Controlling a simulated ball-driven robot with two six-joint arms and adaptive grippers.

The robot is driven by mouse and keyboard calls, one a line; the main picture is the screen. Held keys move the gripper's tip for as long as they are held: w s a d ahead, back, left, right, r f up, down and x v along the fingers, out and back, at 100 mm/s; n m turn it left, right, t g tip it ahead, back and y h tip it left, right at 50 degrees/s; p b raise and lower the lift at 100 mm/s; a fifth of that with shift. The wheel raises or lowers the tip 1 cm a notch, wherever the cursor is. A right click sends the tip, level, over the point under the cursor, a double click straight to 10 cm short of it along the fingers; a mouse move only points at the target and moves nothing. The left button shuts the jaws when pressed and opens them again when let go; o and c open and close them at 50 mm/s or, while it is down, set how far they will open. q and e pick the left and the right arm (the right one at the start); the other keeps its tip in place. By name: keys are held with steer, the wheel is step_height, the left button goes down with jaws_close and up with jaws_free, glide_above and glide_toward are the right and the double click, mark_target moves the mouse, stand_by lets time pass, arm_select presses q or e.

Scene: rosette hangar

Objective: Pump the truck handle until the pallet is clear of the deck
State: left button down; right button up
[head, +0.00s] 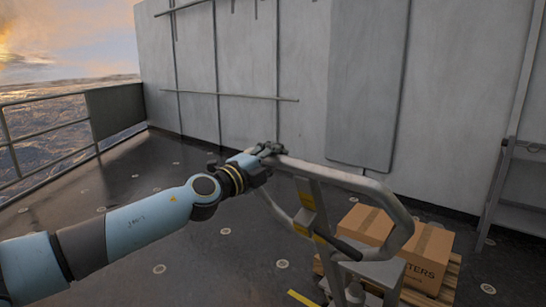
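The truck handle (345,178) is a grey metal loop, tilted over the truck's grey body (378,272) at the lower right. Yellow marks show on its shaft. My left gripper (268,150) is at the left end of the loop, with its dark fingers closed around the bar. The wooden pallet (452,283) shows in part behind the truck and carries cardboard boxes (425,257). The truck body and boxes hide most of the pallet, and I cannot tell whether its underside touches the deck (190,250). My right gripper is out of view.
A grey metal wall (300,60) with a thin rail (245,97) stands behind. A railing (50,130) edges the deck at the left, with sea beyond. A metal ladder-like frame (505,170) stands at the right. The deck at left and centre is clear.

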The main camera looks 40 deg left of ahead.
arm_select(q)
steer(key=shift+r, duration=0.25)
steer(key=w+r+p, duration=0.3)
steer(key=w+p, duration=0.1)
steer(key=w, duration=0.3)
steer(key=shift+w+g, duration=0.25)
steer(key=shift+g, duration=0.05)
steer(key=shift+a, duration=0.1)
